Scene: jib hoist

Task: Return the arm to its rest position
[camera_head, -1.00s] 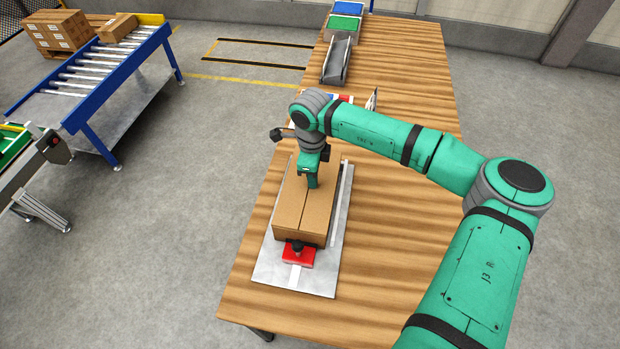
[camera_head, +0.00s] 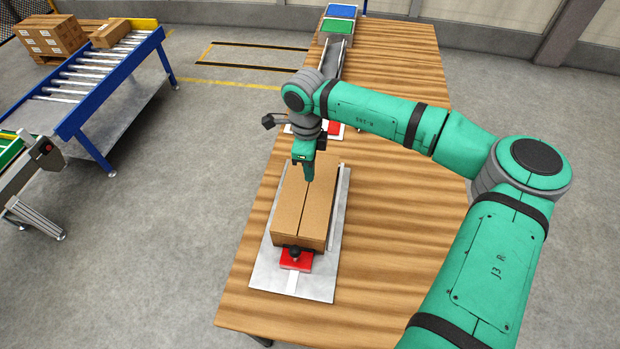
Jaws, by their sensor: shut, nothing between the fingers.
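My green arm reaches in from the lower right and bends down over the wooden table. My gripper (camera_head: 308,178) points downward above the far part of a closed cardboard box (camera_head: 304,215). Its fingers are together with nothing held. I cannot tell how large the gap between the fingertips and the box top is. The box sits on a grey metal plate (camera_head: 268,276) on the table. A red block with a black knob (camera_head: 296,260) stands at the box's near end.
The wooden table (camera_head: 400,230) is bare to the right of the plate. Green (camera_head: 336,27) and blue (camera_head: 341,11) bins and a grey chute (camera_head: 333,60) stand at its far end. A blue-framed roller conveyor (camera_head: 108,68) with boxes is at the left. Floor between is clear.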

